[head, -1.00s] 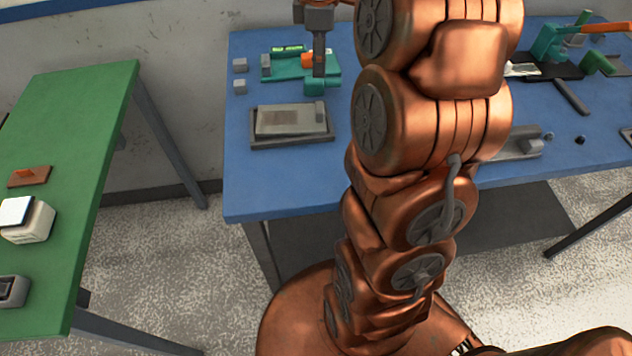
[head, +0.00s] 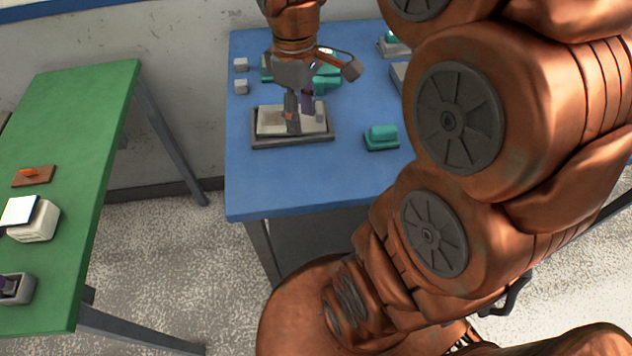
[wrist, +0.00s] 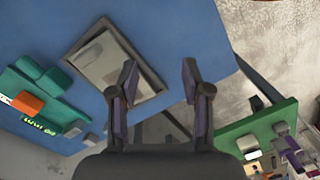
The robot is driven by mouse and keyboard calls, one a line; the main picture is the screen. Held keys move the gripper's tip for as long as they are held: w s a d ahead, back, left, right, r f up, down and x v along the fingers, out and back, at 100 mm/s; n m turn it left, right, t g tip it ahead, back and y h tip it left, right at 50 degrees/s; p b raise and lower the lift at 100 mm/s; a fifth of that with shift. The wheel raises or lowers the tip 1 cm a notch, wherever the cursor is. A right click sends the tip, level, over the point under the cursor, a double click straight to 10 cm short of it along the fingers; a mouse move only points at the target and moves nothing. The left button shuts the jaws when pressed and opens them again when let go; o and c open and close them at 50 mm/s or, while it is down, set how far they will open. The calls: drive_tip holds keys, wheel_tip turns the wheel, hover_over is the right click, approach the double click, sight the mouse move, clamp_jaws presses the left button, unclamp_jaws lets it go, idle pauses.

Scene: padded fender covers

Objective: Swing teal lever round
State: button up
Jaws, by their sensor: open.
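A teal fixture (head: 325,82) stands at the back of the blue table, partly hidden behind my gripper. In the wrist view the teal fixture (wrist: 53,78) is at the left, with an orange block (wrist: 27,102) and a small bright green strip on it. I cannot tell which of its parts is the lever. My gripper (head: 300,115) is open and empty above the grey tray, in front of the fixture. In the wrist view my gripper (wrist: 158,84) shows its two fingers well apart, with nothing between them.
The grey tray (head: 262,143) holds a pale plate under my gripper. A separate teal block (head: 381,136) sits right of it. Two small grey cubes (head: 240,65) stand at the table's back left. A green table (head: 75,180) is at the left. The blue table's front left is clear.

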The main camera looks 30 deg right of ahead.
drive_tip(key=s+a+f+m, duration=0.1)
drive_tip(key=s+a+m, duration=0.1)
drive_tip(key=s, duration=0.4)
drive_tip(key=s+a+f+m+p, duration=0.1)
drive_tip(key=s+a+f+m, duration=0.1)
drive_tip(key=s, duration=0.5)
drive_tip(key=shift+a+m+g, duration=0.3)
drive_tip(key=shift+a+m, duration=0.2)
drive_tip(key=shift+a, duration=0.25)
